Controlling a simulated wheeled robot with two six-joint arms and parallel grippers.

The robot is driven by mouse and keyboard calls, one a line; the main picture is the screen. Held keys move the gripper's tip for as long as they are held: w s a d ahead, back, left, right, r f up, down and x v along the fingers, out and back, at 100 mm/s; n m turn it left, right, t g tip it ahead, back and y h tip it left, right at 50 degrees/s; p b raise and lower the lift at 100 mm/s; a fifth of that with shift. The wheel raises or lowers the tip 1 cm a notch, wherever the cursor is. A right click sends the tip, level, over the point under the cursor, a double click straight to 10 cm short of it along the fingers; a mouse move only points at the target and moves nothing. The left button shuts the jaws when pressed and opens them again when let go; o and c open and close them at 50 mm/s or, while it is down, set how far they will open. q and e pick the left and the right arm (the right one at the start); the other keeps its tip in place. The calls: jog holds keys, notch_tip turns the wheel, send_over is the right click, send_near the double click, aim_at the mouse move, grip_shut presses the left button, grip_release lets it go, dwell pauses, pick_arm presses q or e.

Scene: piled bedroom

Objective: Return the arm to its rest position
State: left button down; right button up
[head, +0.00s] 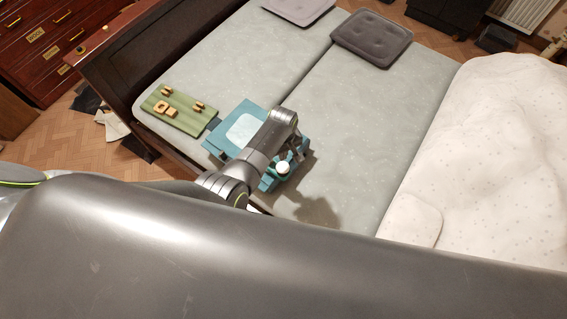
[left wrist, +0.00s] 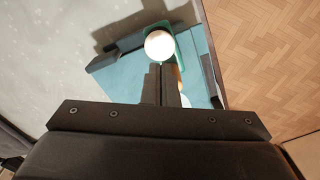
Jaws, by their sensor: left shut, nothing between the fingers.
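My left gripper (head: 297,153) is above the near end of a teal tray-like board (head: 222,142) on the grey mattress. In the left wrist view its two dark fingers (left wrist: 161,84) are together, with nothing visible between them. A white round object (head: 283,167) sits in a green holder at the near end of the teal board, just below the fingertips. The white object also shows in the left wrist view (left wrist: 159,45), beyond the fingertips. I cannot tell whether the fingers touch it. My left arm hides part of the teal board. My right gripper is not in view.
A green board (head: 178,112) with small wooden pieces lies further left on the mattress (head: 375,110). Grey cushions (head: 371,38) lie at the far end. A dark wooden bed board (head: 130,62) rises along the left. A pale quilt (head: 500,140) covers the right side. The middle mattress is clear.

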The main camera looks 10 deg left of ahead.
pick_arm(q)
jog(key=shift+f, duration=0.1)
dwell(0.3)
jog(key=s+a+f+m+b, duration=0.2)
jog(key=s+a+f+b, duration=0.25)
jog(key=s+f, duration=0.5)
jog(key=s+a+f+m+b, duration=0.1)
jog(key=s+a+f+b, duration=0.35)
jog(key=f, duration=0.75)
jog(key=s+a+f+m+b, duration=0.1)
jog(key=s+a+f+b, duration=0.1)
jog(key=s, duration=0.7)
jog(key=s+a+f+m+b, duration=0.1)
jog(key=s+a+f, duration=0.4)
jog(key=s, duration=0.4)
jog(key=s+a+f+m+t+y+b, duration=0.1)
jog(key=s+a+f, duration=0.3)
jog(key=s, duration=0.5)
notch_tip(320, 180, down, 2)
jog(key=shift+s+a+f+m+b, duration=0.1)
jog(key=shift+s+a+m+b, duration=0.15)
jog(key=shift+m+b, duration=0.45)
